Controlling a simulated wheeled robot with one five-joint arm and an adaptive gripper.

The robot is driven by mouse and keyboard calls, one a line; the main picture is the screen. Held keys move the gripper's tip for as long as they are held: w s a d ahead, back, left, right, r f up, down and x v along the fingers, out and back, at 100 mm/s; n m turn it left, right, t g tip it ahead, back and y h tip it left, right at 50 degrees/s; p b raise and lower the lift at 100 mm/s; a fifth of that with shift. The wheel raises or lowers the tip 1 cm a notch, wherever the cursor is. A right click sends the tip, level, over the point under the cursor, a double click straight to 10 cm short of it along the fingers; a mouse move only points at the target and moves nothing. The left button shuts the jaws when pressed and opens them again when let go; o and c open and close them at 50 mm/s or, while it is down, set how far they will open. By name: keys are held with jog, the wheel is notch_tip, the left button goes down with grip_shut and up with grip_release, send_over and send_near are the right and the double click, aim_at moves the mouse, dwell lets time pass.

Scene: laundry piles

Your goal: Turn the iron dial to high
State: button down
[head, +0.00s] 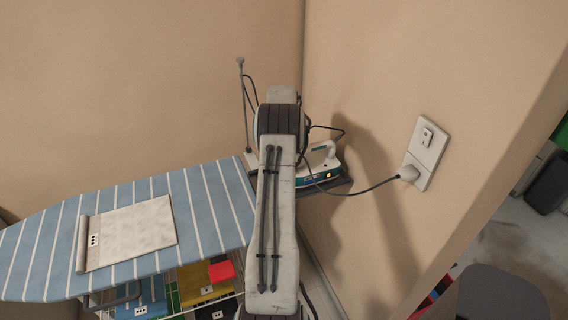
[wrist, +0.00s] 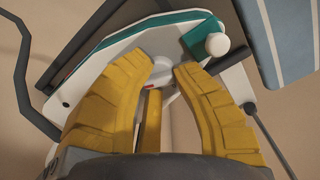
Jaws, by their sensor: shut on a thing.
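The white and teal iron (head: 318,171) stands on its rest at the right end of the ironing board in the head view. My arm covers its left part. In the wrist view the iron (wrist: 118,58) fills the top middle, with a round white dial (wrist: 162,72) on it. Small red marks show beside the dial. The yellow fingers of my gripper (wrist: 165,70) are shut on the dial, one tip at each side. The dial's exact setting cannot be read. My gripper is hidden behind my arm in the head view.
The striped ironing board (head: 215,200) bears a pale folded cloth (head: 135,232). A cord runs from the iron to a plug (head: 408,173) in the wall outlet (head: 427,138). A thin upright rod (head: 243,100) stands behind the board. Walls are close behind and right.

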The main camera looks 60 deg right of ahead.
jog(key=shift+s+f, duration=0.1)
jog(key=shift+f, duration=0.1)
jog(key=c, duration=0.9)
grip_release()
jog(key=shift+r, duration=0.15)
jog(key=shift+r, duration=0.1)
notch_tip(320, 180, up, 12)
jog(key=shift+f, duration=0.1)
jog(key=shift+c, duration=0.6)
